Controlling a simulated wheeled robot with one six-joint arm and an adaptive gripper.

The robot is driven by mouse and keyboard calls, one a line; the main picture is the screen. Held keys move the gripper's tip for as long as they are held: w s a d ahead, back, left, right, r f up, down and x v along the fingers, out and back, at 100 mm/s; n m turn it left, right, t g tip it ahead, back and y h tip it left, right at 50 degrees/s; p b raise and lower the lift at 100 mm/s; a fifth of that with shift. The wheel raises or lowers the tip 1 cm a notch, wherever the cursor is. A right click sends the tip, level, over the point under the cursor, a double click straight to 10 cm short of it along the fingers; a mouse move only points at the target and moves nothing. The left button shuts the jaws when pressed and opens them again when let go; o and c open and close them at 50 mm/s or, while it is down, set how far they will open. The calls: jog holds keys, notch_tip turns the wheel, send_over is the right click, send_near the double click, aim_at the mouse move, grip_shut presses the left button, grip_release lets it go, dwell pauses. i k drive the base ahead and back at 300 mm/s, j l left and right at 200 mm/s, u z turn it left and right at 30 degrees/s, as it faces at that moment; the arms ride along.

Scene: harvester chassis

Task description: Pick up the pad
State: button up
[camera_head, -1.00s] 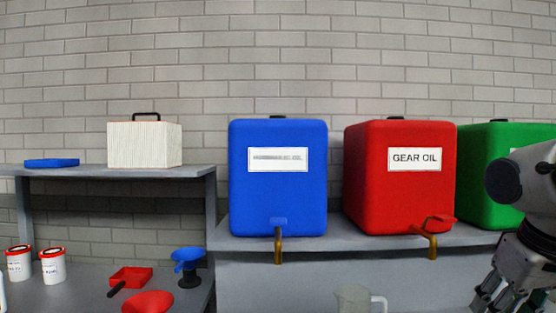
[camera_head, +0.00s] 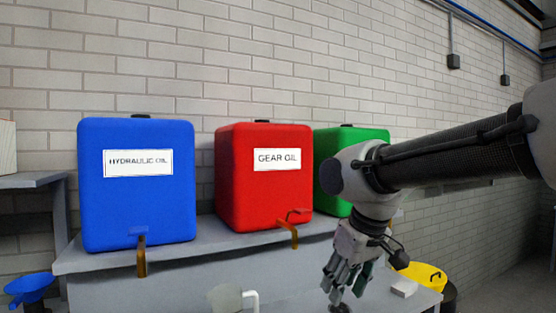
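My gripper (camera_head: 345,285) points down over the right part of the grey bench, and its fingers look spread apart with nothing clearly between them. A small white flat block (camera_head: 404,288), which may be the pad, lies on the bench to the right of my gripper and apart from it. It is too small to tell for sure. A small dark thing (camera_head: 340,308) shows just below the fingers at the bottom edge, and I cannot tell what it is.
A blue hydraulic oil tank (camera_head: 138,185), a red gear oil tank (camera_head: 262,180) and a green tank (camera_head: 350,150) stand on the raised shelf. A translucent jug (camera_head: 226,298) and a blue funnel (camera_head: 30,287) are below. A yellow round thing (camera_head: 428,275) is at right.

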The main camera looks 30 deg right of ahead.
aim_at(404, 287)
jog(key=z, duration=1.5)
